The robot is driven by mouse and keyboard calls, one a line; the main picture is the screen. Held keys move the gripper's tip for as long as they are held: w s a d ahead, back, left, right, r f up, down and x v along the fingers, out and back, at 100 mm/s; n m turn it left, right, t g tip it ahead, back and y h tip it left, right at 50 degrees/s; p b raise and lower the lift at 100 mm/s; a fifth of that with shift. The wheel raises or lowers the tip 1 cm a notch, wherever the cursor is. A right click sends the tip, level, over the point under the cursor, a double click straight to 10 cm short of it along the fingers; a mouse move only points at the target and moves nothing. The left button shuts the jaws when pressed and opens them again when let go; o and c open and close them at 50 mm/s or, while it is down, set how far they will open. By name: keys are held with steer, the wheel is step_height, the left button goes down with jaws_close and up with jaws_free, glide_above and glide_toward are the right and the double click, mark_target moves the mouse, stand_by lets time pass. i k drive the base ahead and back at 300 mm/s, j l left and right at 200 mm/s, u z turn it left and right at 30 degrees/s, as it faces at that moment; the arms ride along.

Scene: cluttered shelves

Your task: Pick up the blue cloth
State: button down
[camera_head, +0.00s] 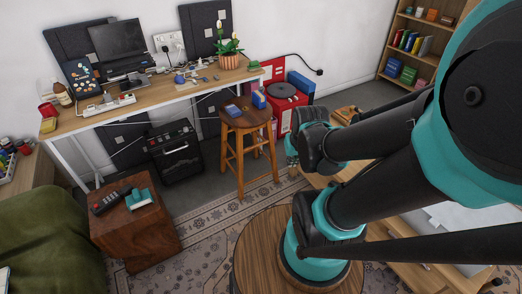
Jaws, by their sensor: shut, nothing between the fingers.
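A small folded teal-blue item (140,198) lies on top of the wooden cube table at the lower left, and it may be the cloth. A flat blue item (233,110) also lies on the wooden stool. At this size I cannot tell for certain which of them is cloth. My black and teal arm fills the right side, folded, well to the right of both items and apart from them. I cannot make out my gripper's fingers in this view.
A black remote (106,203) lies beside the teal-blue item on the wooden cube table (140,237). The stool (244,126) stands by the desk (165,92). A green-covered bed or sofa (50,240) is at the lower left. Patterned rug (205,224) lies open between cube and stool.

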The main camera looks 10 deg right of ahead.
mark_target(233, 110)
steer(key=i+j+z, duration=0.2)
steer(key=i, duration=0.35)
steer(key=i+j+z, duration=0.15)
steer(key=i+j, duration=0.2)
steer(key=i, duration=0.15)
